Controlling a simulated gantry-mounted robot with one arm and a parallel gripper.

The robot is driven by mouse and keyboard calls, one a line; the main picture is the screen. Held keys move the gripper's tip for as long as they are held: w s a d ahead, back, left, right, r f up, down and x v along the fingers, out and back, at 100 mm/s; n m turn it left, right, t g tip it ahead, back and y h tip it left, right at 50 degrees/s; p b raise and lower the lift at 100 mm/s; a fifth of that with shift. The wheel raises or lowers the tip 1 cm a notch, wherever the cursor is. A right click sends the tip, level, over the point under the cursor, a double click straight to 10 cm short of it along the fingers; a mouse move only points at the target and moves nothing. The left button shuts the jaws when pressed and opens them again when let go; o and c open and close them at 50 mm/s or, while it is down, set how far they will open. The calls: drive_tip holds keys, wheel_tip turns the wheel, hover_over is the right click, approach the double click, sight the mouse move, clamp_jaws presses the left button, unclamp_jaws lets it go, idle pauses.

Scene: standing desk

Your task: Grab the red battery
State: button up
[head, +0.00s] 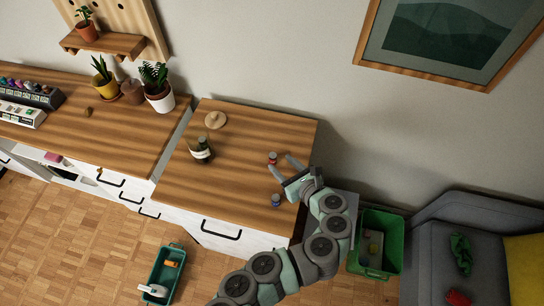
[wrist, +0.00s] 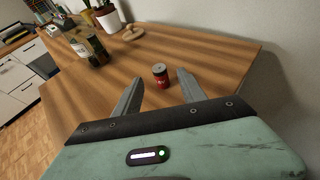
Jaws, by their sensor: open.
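In the wrist view my gripper (wrist: 157,76) shows a finger on each side of the battery, with gaps on both sides. I cannot tell its exact height above the desk.
A dark bottle (head: 201,151) and a round wooden object (head: 215,120) stand left of the battery. A small blue cylinder (head: 277,200) stands near the desk's front edge, close to my arm. A green bin (head: 395,245) is on the floor at right. The desk around the battery is clear.

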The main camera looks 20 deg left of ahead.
sight(275, 159)
drive_tip(key=shift+x, duration=3.25)
drive_tip(key=shift+f, duration=0.1)
drive_tip(key=shift+s, duration=0.1)
clamp_jaws()
